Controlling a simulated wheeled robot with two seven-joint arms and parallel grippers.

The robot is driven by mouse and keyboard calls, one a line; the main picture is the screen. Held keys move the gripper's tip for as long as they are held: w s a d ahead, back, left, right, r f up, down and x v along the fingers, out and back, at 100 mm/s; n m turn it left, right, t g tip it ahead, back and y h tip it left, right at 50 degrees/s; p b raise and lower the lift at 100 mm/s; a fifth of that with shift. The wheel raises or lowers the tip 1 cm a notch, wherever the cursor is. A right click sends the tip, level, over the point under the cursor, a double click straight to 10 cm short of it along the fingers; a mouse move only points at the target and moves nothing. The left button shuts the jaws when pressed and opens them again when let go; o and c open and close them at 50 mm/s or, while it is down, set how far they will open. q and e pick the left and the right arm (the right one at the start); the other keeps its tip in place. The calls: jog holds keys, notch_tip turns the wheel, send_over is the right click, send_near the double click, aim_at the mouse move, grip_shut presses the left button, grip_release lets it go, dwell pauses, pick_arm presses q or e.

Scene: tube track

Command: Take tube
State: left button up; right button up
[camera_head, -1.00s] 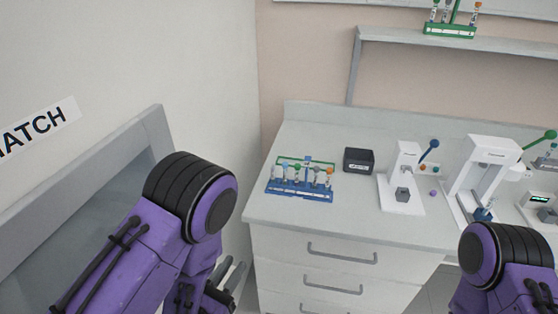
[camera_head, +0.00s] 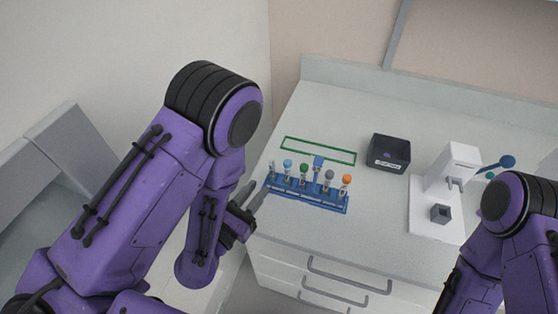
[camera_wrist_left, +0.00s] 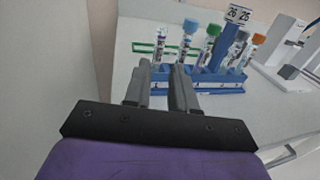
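A blue rack (camera_head: 325,201) stands on the counter and holds several upright tubes. Their caps are blue (camera_head: 288,163), green (camera_head: 304,168), grey (camera_head: 329,174) and orange (camera_head: 347,180), with a pale one (camera_head: 271,167) at the left end. My left gripper (camera_head: 252,196) is just left of the rack, over the counter's left edge. In the left wrist view its two fingers (camera_wrist_left: 161,82) stand apart with nothing between them. The rack (camera_wrist_left: 215,86) and tubes lie beyond the fingertips. My right arm shows at the right edge, but its gripper is out of view.
A green rectangular outline (camera_head: 320,150) lies behind the rack. A black box (camera_head: 389,153) and a white device (camera_head: 442,190) stand to its right. Drawers (camera_head: 340,283) are below the counter's front edge. The counter's back left is clear.

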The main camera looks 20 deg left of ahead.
aim_at(271, 171)
pick_arm(q)
jog(key=shift+d+b, duration=0.2)
jog(key=shift+b, duration=0.6)
jog(key=shift+w+d+r+p, duration=0.15)
jog(key=shift+w+r+p, duration=0.3)
jog(key=p+x, duration=0.1)
jog(key=x, duration=0.1)
jog(key=p+x, duration=0.1)
jog(key=x, duration=0.1)
jog(key=p+x, duration=0.1)
jog(key=x, duration=0.1)
jog(key=shift+w+a+f, duration=0.15)
jog(key=shift+w+a, duration=0.1)
jog(key=shift+w, duration=0.1)
jog(key=shift+w+d, duration=0.15)
jog(key=shift+w, duration=0.1)
jog(key=shift+f, duration=0.15)
pick_arm(e)
jog(key=shift+s+r, duration=0.75)
jog(key=shift+r, duration=0.3)
pick_arm(q)
jog(key=shift+w, duration=0.1)
jog(key=c, duration=0.4)
